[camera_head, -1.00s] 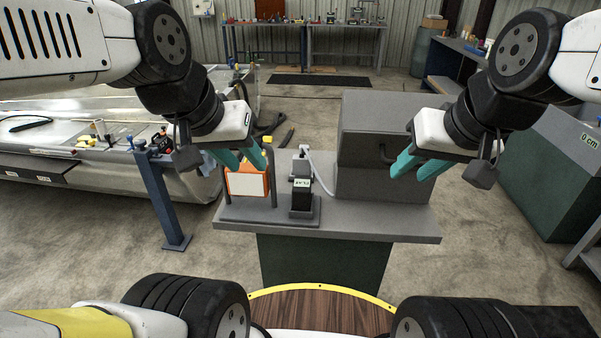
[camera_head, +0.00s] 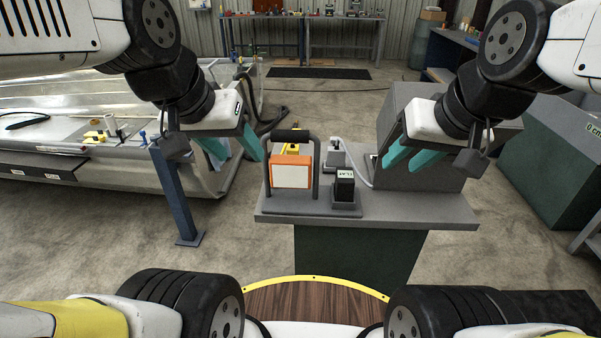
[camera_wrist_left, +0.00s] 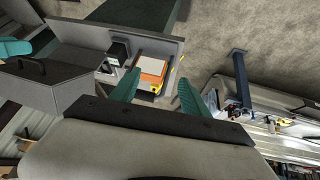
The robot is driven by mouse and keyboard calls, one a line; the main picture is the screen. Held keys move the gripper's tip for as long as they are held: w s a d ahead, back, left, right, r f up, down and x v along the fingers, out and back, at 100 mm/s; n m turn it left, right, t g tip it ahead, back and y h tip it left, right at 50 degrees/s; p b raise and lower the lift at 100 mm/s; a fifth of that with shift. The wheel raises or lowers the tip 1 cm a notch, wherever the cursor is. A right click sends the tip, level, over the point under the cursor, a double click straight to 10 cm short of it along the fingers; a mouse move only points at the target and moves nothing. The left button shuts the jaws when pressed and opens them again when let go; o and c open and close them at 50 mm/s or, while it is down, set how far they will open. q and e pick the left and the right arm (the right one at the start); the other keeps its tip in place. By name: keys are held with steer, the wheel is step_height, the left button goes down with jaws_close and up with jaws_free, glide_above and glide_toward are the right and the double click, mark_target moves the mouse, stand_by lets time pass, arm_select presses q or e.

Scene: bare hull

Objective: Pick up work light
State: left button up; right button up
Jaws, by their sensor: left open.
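The work light (camera_head: 291,172) has an orange frame, a pale panel and a dark stand with a top handle. It stands upright at the left end of a grey bench (camera_head: 420,210). My left gripper (camera_head: 238,152) is open and empty, up and to the left of the light. In the left wrist view the light (camera_wrist_left: 152,70) shows beyond and between the open teal fingers (camera_wrist_left: 160,90), apart from them. My right gripper (camera_head: 392,160) has its two teal fingers apart, in front of the grey box; nothing shows between them.
A small black block with a label (camera_head: 344,187) stands on the bench just right of the light. A large grey box (camera_head: 415,130) fills the bench's right side. A blue post (camera_head: 175,195) and a metal hull (camera_head: 90,150) lie to the left.

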arm_select(q)
steer(key=w+r+m+g+h, duration=0.1)
steer(key=w+r+m+g, duration=0.15)
steer(key=w+m, duration=0.55)
steer(key=m+g+h, duration=0.1)
steer(key=m, duration=0.8)
glide_toward(275, 130)
steer(key=x, duration=0.6)
steer(key=shift+s+f, duration=0.2)
steer(key=shift+s, duration=0.05)
steer(key=x, duration=0.5)
steer(key=shift+w+f, duration=0.1)
steer(key=shift+w, duration=0.1)
jaws_close()
steer(key=shift+w, duration=0.1)
